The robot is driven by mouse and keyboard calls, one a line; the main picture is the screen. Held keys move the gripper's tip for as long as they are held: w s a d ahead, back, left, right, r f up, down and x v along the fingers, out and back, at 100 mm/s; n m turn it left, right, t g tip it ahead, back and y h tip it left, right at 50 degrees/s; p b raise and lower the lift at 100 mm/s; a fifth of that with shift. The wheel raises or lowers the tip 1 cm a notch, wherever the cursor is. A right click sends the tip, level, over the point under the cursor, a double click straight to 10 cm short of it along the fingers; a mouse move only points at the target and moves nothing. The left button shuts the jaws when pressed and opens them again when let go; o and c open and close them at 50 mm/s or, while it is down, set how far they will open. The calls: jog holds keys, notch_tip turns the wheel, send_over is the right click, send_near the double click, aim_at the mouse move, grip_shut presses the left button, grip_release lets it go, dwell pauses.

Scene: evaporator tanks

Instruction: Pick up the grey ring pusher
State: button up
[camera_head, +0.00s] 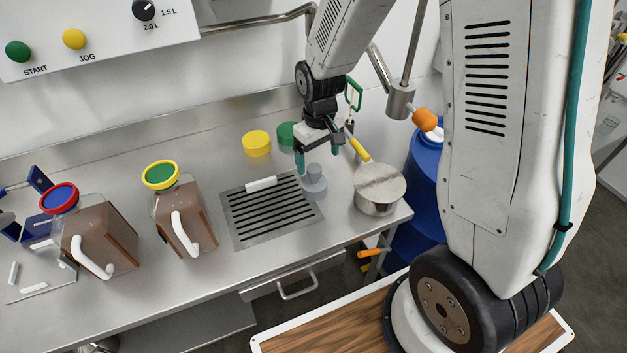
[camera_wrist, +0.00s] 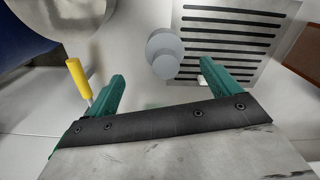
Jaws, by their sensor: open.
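The grey ring pusher (camera_head: 314,183) stands on the steel counter beside the right edge of the slotted drain plate. It has a wide round base and a narrower knob on top. In the wrist view the grey ring pusher (camera_wrist: 164,52) lies ahead of the jaws, nearer the right finger. My gripper (camera_head: 318,160) is above and close to it, with the teal fingers apart and nothing between them. In the wrist view my gripper (camera_wrist: 160,88) is also open.
The slotted plate (camera_head: 240,228) holds a white bar (camera_head: 261,184). Yellow (camera_head: 256,143) and green (camera_head: 287,134) lids sit behind. Two brown-filled jugs (camera_head: 186,222) stand left.

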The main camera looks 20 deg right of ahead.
aim_at(314, 167)
jog(key=f, duration=0.4)
jog(key=a+f, duration=0.1)
jog(key=f, duration=0.1)
jog(key=shift+w+f, duration=0.25)
jog(key=shift+w, duration=0.1)
jog(key=shift+f, duration=0.65)
jog(key=shift+d, duration=0.1)
jog(key=c, duration=1.1)
